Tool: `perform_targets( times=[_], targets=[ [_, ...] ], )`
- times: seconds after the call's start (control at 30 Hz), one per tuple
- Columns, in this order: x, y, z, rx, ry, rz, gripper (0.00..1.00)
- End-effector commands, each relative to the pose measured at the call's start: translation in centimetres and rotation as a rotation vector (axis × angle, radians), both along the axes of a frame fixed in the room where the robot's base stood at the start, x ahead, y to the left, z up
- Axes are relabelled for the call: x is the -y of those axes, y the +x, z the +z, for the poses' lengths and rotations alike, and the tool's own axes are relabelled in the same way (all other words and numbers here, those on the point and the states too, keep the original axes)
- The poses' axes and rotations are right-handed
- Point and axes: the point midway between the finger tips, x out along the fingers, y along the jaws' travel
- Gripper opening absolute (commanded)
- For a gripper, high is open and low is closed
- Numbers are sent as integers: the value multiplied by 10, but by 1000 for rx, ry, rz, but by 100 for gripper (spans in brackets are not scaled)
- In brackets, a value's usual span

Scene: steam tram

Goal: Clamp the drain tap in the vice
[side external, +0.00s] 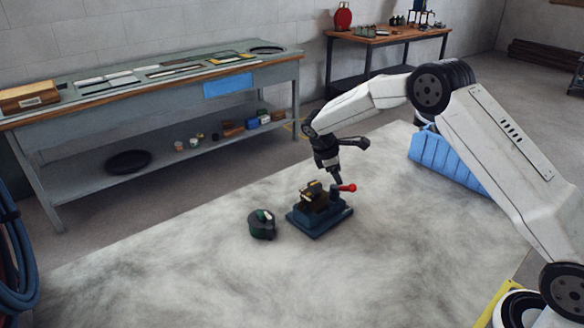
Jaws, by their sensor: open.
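The vice (319,222) stands on the pale mottled work surface, with a dark blue base and a lever with a red knob (347,188) pointing right. A small dark and brass-coloured piece, which looks like the drain tap (312,190), sits at the top of the vice between its jaws. I cannot tell whether the jaws grip it. My gripper (337,180) points down just above the right part of the vice, beside the red-knobbed lever and right of the brass piece. It is open. Its fingertips are small here, and contact with the lever cannot be made out.
A dark green and black rounded object (262,225) stands left of the vice. A blue ribbed container (440,160) lies behind my arm. A long grey workbench (150,90) with tools and a wooden bench (390,38) stand behind. The front and left of the surface are clear.

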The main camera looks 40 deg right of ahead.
Motion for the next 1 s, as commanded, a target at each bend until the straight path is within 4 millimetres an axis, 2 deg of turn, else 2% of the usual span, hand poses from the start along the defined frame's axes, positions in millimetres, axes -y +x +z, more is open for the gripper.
perform_targets(
  times=[0.2, 0.4, 0.8, 0.83, 1.0],
  targets=[
    [12, -4, -26, -2, 1, -2, 60],
    [19, -5, -43, -1, 0, -1, 60],
    [22, -6, -49, 2, 0, 0, 60],
    [22, -6, -49, 1, -1, -1, 57],
    [22, -6, -49, 0, 0, -1, 3]
  ],
)
